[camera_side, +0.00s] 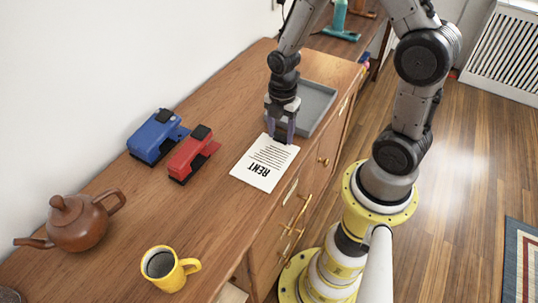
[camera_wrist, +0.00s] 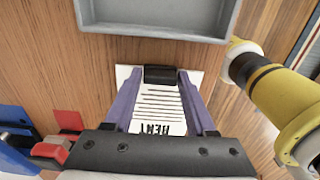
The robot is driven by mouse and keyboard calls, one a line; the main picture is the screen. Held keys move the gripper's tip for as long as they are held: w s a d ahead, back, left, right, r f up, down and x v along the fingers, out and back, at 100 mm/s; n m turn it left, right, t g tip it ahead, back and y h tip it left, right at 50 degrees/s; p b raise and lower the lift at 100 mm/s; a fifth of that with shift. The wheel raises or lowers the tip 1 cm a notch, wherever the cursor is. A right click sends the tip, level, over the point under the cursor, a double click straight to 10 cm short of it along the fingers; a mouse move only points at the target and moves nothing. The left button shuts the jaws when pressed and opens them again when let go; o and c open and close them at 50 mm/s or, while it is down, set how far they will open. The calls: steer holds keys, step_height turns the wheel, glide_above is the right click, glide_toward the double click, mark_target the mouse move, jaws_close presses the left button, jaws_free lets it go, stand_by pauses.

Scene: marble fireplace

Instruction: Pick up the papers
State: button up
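The papers (camera_side: 264,163) are a white sheet or thin stack headed "RENT", lying on the wooden cabinet top. They also show in the wrist view (camera_wrist: 160,105), with a black clip (camera_wrist: 160,75) at one end. My gripper (camera_side: 281,136) points down over that clipped end. In the wrist view its purple fingers (camera_wrist: 160,74) stand on either side of the black clip, looking open with little space at each side. I cannot tell whether the fingers touch the clip. The papers look flat on the wood.
A grey tray (camera_side: 315,97) lies just beyond my gripper. A red stapler (camera_side: 190,155) and a blue stapler (camera_side: 155,137) are to the left. A brown teapot (camera_side: 78,222) and a yellow mug (camera_side: 160,270) stand nearer the front. The cabinet edge runs close along the right.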

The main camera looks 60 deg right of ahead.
jaws_close()
steer(key=shift+r, duration=0.15)
